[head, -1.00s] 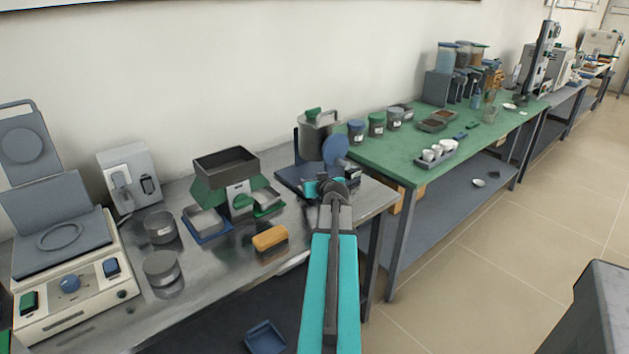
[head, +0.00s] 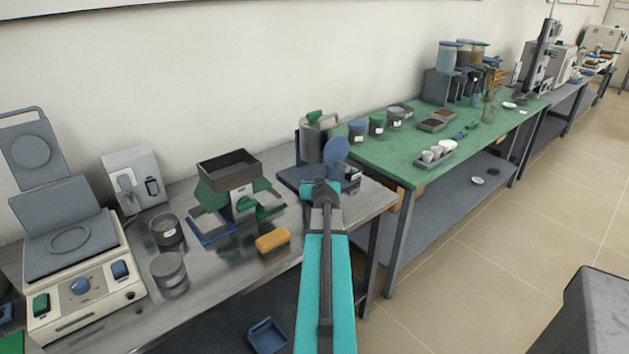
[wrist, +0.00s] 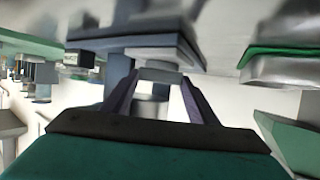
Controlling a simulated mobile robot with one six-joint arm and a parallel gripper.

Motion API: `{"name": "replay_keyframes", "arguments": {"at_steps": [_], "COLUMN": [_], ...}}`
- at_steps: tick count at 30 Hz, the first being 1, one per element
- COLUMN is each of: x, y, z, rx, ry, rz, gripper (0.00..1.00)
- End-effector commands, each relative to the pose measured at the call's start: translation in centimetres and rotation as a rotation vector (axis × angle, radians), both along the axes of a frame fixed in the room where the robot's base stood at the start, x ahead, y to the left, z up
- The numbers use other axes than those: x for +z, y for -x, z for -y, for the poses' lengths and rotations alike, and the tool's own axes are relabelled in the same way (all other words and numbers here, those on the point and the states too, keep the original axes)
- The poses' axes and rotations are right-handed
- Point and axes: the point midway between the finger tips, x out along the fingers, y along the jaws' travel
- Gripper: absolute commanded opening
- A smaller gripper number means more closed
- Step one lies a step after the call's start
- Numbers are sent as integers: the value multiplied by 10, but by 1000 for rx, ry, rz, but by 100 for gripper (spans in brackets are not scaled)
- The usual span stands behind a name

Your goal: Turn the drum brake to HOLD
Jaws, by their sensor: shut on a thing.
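The drum unit stands at the right end of the grey bench. It has a grey metal drum (head: 314,143) with a green part on top, a blue disc (head: 336,150) and a dark blue base (head: 289,178). My gripper (head: 326,186) is at the front of this base, and my arm hides much of that spot. In the wrist view my gripper's fingers (wrist: 160,95) are closed on a small grey part (wrist: 160,76) at the edge of the blue base (wrist: 135,42). This part appears to be the drum brake; its marking and setting cannot be read.
The green table (head: 400,160) with jars and cups adjoins on the right.

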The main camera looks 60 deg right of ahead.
Motion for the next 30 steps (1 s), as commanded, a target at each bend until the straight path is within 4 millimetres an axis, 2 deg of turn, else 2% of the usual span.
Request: {"name": "replay_keyframes", "arguments": {"at_steps": [1, 30], "x": [-2, 3], "y": [6, 5], "z": [4, 5], "rx": [-13, -119], "ry": [-2, 10], "rz": [-10, -10], "gripper": [31, 31]}}
